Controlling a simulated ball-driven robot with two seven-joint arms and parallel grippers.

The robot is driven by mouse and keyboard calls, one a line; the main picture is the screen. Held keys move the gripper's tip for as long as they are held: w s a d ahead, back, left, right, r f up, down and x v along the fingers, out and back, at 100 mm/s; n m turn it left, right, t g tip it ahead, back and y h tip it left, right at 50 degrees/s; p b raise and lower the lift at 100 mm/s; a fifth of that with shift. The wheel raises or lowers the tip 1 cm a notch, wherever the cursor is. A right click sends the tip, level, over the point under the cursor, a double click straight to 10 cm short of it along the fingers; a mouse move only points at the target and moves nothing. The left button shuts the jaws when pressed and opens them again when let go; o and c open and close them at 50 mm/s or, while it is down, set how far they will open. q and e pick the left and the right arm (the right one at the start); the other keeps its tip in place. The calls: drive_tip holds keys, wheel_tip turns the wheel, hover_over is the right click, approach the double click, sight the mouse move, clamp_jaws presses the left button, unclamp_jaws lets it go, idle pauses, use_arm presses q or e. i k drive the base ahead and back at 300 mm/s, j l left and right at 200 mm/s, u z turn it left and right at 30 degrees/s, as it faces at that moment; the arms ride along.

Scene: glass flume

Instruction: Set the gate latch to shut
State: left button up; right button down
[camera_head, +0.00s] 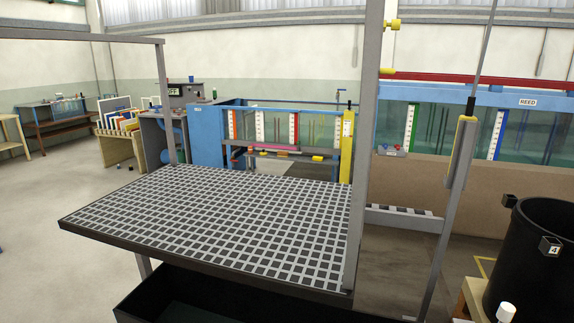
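I cannot pick out the gate latch for certain. A glass flume with a blue frame (450,96) runs across the back right, with a "REED" label on it. A yellow-and-grey fitting (460,152) sits on a slanted grey pole at the right. A yellow knob (391,25) and a yellow-ended red bar (440,76) are near the tall grey post. Whether any of these is the latch, and how it is set, I cannot tell. Neither of my grippers is in view.
A table with a black-and-white grid top (220,225) fills the foreground, with a tall grey post (366,130) at its right. A black bin (535,260) marked 4 stands at the right. A rack of coloured boards (118,125) stands back left. Open floor (50,200) lies at the left.

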sight(396, 24)
drive_tip(key=i+l, duration=0.1)
drive_tip(key=l, duration=0.75)
drive_tip(key=i+l, duration=0.15)
drive_tip(key=l, duration=0.25)
drive_tip(key=l+z, duration=0.1)
drive_tip(key=l, duration=0.3)
drive_tip(key=i, duration=0.05)
